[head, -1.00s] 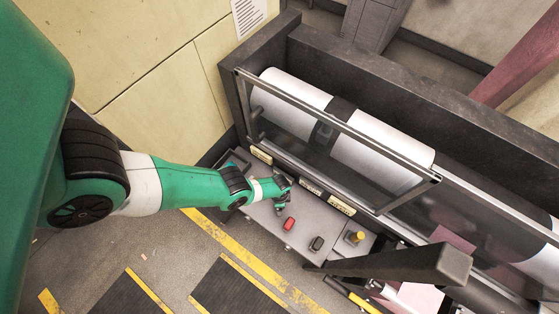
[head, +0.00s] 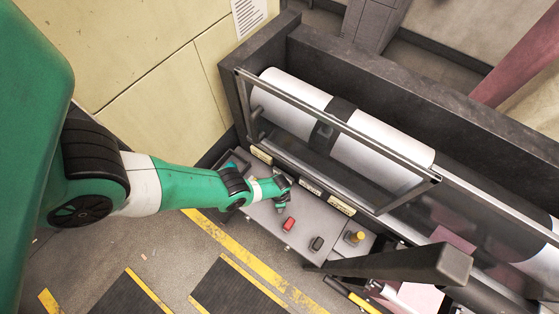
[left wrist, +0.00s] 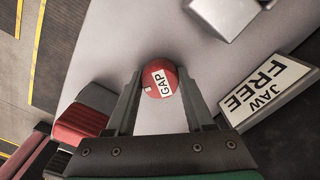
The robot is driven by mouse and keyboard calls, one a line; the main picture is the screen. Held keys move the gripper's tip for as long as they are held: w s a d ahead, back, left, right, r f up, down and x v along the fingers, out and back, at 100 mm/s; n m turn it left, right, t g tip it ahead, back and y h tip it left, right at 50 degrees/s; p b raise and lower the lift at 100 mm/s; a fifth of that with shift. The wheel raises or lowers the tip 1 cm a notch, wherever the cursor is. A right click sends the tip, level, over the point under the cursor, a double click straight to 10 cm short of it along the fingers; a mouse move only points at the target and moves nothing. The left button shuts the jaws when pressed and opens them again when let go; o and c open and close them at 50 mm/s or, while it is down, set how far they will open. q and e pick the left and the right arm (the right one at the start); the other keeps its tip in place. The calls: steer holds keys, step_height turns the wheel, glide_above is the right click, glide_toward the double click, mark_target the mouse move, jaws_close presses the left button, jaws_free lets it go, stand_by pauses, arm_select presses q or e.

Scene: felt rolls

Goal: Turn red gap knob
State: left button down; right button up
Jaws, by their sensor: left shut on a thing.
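The red gap knob (left wrist: 160,80) is round, with a white label reading GAP, and shows in the left wrist view. My left gripper (left wrist: 158,88) is shut on it, with one finger on each side of the knob. In the head view my left gripper (head: 281,202) is at the left part of the grey control panel (head: 268,219), and the knob is hidden by the gripper there. My right gripper is not in either view.
A red switch (head: 289,224), a dark switch (head: 316,243) and a yellow-topped control (head: 355,237) sit right of my gripper. A JAW FREE plate (left wrist: 266,88) is close by. Behind the panel are a metal guard frame (head: 305,107) and white rolls (head: 380,151).

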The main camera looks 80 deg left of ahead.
arm_select(q)
steer(key=n, duration=0.5)
steer(key=shift+n, duration=0.4)
steer(key=n+b, duration=0.1)
steer(key=n, duration=0.4)
steer(key=shift+n, duration=0.3)
steer(key=shift+c, duration=1.4)
jaws_free()
step_height(320, 180, up, 12)
steer(key=p, duration=1.1)
steer(key=shift+f, duration=0.2)
